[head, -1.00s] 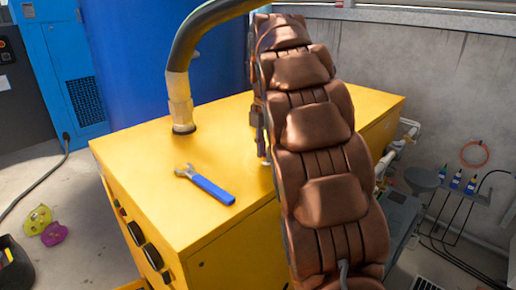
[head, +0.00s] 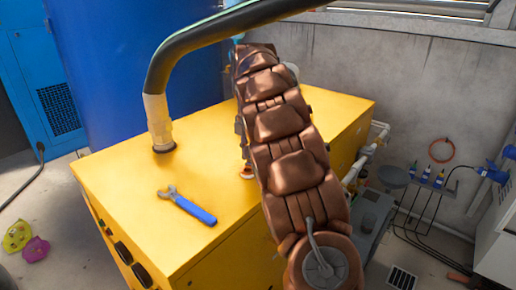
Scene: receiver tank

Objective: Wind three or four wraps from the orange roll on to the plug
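My copper-coloured arm reaches away over the yellow cabinet (head: 150,205). My gripper (head: 245,163) points down beside the arm's far part, low over or at the cabinet top. It is mostly hidden by the arm, so I cannot tell if it is open or shut. A small orange and white thing (head: 246,173) shows at its tip; it may be the orange roll, but it is too small to be sure. I cannot tell whether it is held or only touched. I cannot make out the plug.
A blue-handled wrench (head: 187,206) lies on the cabinet top. A black hose (head: 165,55) rises from a pale fitting (head: 158,122) at the back left, before a blue tank (head: 110,60). White pipes (head: 366,150) run along the right.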

